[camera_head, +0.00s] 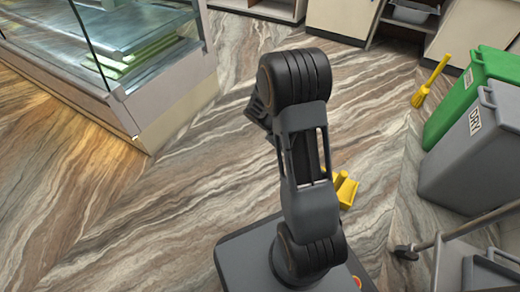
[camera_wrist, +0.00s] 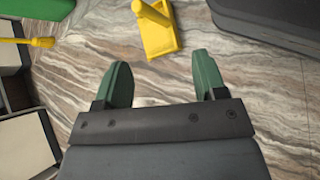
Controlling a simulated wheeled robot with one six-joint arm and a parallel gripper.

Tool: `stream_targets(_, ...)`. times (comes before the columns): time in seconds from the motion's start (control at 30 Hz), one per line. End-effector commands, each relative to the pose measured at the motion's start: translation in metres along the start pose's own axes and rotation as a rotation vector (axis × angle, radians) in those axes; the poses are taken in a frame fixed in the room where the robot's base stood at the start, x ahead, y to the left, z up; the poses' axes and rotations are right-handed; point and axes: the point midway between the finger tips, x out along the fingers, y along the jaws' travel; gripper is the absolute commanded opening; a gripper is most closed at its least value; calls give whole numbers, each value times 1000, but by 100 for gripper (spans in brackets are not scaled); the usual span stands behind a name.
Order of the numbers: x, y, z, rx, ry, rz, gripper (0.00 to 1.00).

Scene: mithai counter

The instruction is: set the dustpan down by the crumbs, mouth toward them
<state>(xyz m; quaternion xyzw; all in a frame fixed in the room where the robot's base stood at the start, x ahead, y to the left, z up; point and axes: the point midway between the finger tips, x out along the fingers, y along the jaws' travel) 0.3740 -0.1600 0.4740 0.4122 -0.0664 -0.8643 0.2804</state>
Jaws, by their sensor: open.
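The yellow dustpan (camera_head: 347,190) lies on the floor beside my base, partly hidden behind my arm in the head view. In the wrist view the dustpan (camera_wrist: 160,38) is at the top centre, with its handle toward the upper edge. My gripper (camera_wrist: 161,66) has its two green fingers spread apart with nothing between them. The dustpan is beyond the fingertips, apart from them. My gripper's fingers cannot be made out in the head view. I cannot make out any crumbs in either view.
A yellow brush (camera_head: 424,90) lies near the green bin (camera_head: 468,92). A grey bin (camera_head: 468,145) labelled DRY stands nearer, with a metal cart (camera_head: 452,255) at the lower right. A glass display counter (camera_head: 170,110) stands at the upper left. The floor between is open.

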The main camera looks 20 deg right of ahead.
Motion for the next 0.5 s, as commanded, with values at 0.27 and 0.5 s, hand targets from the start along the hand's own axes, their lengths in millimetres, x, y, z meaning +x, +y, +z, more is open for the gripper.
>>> stream_targets(0.27,-90,-57,66,221,453,-224,65)
stream_targets(0.5,-129,-98,103,331,743,-386,65)
